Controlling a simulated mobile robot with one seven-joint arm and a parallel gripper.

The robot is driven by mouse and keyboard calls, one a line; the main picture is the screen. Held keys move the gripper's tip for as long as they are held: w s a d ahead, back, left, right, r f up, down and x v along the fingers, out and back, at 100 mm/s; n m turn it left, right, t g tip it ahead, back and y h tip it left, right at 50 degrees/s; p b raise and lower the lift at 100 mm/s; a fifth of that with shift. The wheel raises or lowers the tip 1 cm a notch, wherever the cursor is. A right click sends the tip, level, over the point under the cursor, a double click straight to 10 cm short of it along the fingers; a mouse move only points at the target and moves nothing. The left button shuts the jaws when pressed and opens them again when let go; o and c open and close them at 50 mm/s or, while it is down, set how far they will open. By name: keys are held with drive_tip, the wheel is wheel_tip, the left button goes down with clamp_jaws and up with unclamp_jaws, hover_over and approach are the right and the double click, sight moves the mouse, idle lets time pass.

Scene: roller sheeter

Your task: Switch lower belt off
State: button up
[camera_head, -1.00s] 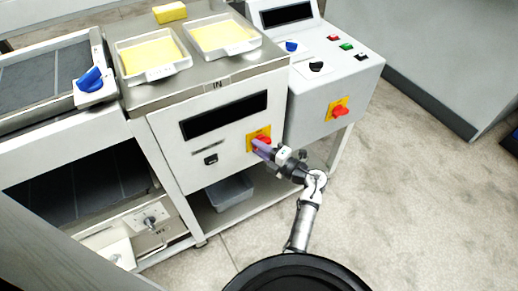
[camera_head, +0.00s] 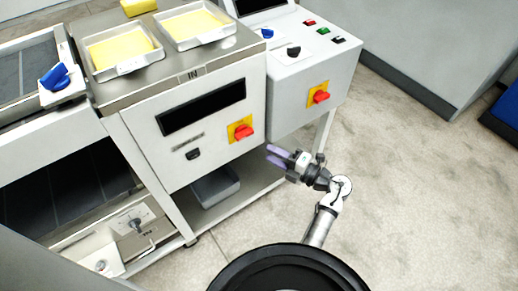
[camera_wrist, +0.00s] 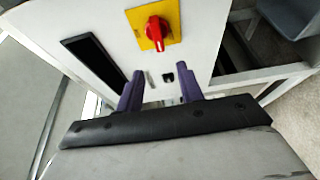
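A red rotary switch on a yellow plate (camera_head: 243,131) sits on the front of the cabinet marked IN. It also shows at the top of the wrist view (camera_wrist: 155,28). My gripper (camera_head: 275,154) is open and empty, in front of the cabinet to the lower right of this switch and apart from it. Its two purple fingers stand apart in the wrist view (camera_wrist: 161,92). The lower belt (camera_head: 70,185) shows dark inside the left machine. A small panel with a metal knob (camera_head: 135,223) sits below it. A blue knob (camera_head: 54,76) is beside the upper belt (camera_head: 25,72).
A grey control box (camera_head: 310,75) on the right bears another red switch on yellow (camera_head: 319,95) and several small buttons. A grey bin (camera_head: 215,186) is on the shelf below. The floor at right is clear.

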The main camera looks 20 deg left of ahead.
drive_tip(key=shift+v, duration=1.2)
